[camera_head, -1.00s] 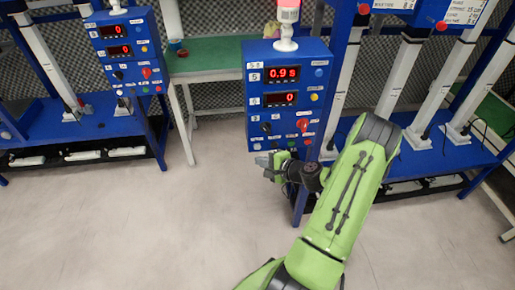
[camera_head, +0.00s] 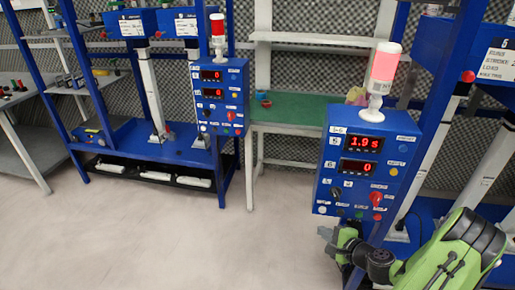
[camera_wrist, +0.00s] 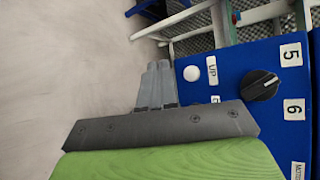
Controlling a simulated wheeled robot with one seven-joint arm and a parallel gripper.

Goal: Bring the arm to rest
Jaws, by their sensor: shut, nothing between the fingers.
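My green arm (camera_head: 455,252) reaches in from the lower right in the head view. My gripper (camera_wrist: 157,85) shows in the wrist view with its two grey fingers together and nothing between them. It is close to the left edge of the blue control box (camera_wrist: 240,70), beside a white button labelled UP and a black knob (camera_wrist: 260,85). I cannot tell whether the fingers touch the box. In the head view the gripper is small, by the box's lower left corner. The same control box (camera_head: 327,182) shows 1.9 s and 0 in red, under a lit red lamp (camera_head: 384,62).
A second blue control box (camera_head: 220,92) with an unlit lamp stands further left on a blue frame. A green-topped bench (camera_head: 290,113) stands between the boxes. Blue posts and shelves surround my arm at the right. The floor (camera_head: 190,245) at the front left is clear.

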